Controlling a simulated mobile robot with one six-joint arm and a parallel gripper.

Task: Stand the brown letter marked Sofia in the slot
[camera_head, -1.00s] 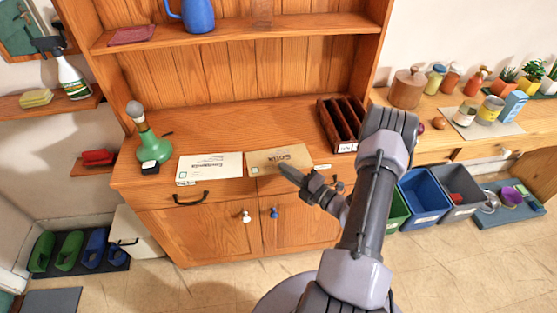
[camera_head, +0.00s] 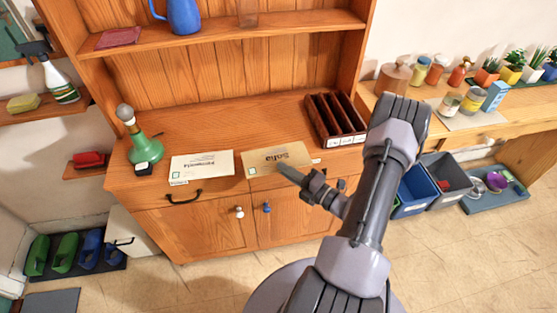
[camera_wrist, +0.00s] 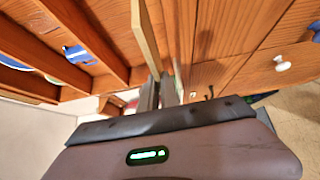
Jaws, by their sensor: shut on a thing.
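The brown letter marked Sofia (camera_head: 268,158) is at the front of the wooden dresser top, right of a white letter, with its writing facing up. My gripper (camera_head: 290,175) is shut on its front right edge. In the wrist view the letter shows nearly edge-on as a tan strip (camera_wrist: 146,38) by the fingers (camera_wrist: 160,92). Whether it touches the dresser top is unclear. The dark brown rack (camera_head: 334,119) with several slots stands behind and to the right, with small pale labels along its front.
The white letter (camera_head: 203,164) lies left of the brown one. A green bottle-like object (camera_head: 145,148) stands at the dresser's left end. A shelf (camera_head: 225,37) crosses above. The dresser top (camera_head: 225,125) behind the letters is clear.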

